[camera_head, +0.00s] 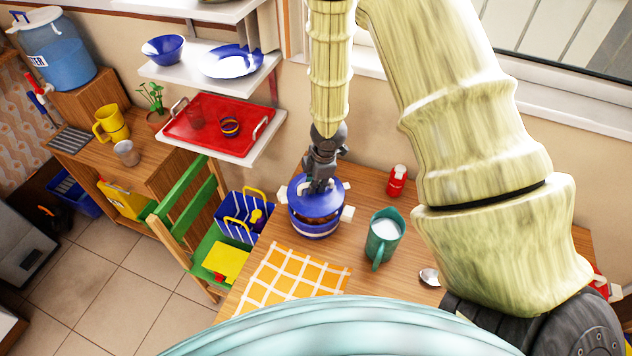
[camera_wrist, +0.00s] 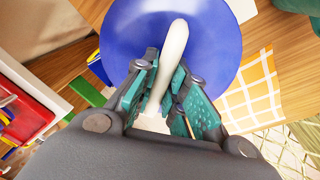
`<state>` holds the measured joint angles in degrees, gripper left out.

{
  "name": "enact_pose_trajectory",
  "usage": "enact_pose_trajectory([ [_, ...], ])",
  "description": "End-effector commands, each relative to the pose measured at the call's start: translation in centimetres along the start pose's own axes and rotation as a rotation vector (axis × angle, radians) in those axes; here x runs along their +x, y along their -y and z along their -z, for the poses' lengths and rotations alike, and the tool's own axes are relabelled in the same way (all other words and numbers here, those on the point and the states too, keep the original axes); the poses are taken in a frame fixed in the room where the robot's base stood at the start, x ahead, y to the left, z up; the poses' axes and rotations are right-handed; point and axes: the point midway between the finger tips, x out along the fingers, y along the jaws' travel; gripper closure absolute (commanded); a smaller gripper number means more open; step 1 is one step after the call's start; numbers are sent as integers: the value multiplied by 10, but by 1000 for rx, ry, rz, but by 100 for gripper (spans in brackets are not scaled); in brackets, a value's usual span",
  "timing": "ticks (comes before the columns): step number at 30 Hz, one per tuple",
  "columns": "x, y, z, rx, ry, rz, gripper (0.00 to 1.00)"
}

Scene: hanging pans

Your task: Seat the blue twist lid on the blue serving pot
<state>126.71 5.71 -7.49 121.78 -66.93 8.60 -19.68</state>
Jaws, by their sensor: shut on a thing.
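The blue twist lid (camera_head: 299,204) has a white handle and is over the blue serving pot (camera_head: 316,233) on the wooden table. My gripper (camera_head: 318,187) points down and is shut on the lid's white handle. In the wrist view the handle (camera_wrist: 174,48) lies between the teal finger pads of my gripper (camera_wrist: 165,85), with the blue lid (camera_wrist: 215,45) beneath. In the head view a brown strip shows between the lid and the pot's front rim. White side grips (camera_head: 348,213) stick out beside the pot. In the wrist view the lid hides the pot.
A teal mug (camera_head: 383,238) stands right of the pot, with a red bottle (camera_head: 397,180) behind it. An orange checked cloth (camera_head: 290,275) lies in front. A green chair (camera_head: 190,215) with a striped basket (camera_head: 236,222) stands left. A shelf with a red tray (camera_head: 190,135) is behind.

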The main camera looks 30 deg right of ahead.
Motion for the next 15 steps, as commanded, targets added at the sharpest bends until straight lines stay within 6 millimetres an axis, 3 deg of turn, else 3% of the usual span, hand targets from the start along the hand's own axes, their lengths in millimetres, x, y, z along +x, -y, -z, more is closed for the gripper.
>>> enact_pose_trajectory([
  [15, 21, 3, -2, 0, 0, -1, 100],
])
